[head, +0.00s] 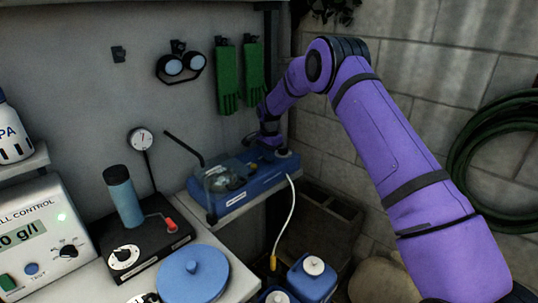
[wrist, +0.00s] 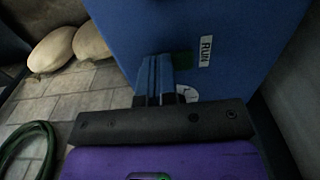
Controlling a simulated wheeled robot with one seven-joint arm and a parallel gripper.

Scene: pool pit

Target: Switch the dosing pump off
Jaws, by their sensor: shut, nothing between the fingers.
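The dosing pump (head: 262,179) is a blue box with a clear-covered round part at its front left. It sits on a pale shelf. My gripper (head: 268,143) is at the pump's back right end in the head view, its fingertips too small to make out there. In the wrist view my gripper (wrist: 155,62) is shut and empty, its fingers together over the pump's blue face (wrist: 225,35). A dark green switch (wrist: 183,60) is just right of the fingertips, beside a white RUN label (wrist: 206,51). The fingers partly hide the switch; I cannot tell its position or whether they touch.
A white tube (head: 290,215) hangs from the pump to blue containers (head: 312,278) below. A black device with a blue cylinder (head: 123,194) and a control box (head: 35,235) stand at left. Green gloves (head: 227,78) hang behind the pump. A wall rises close behind.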

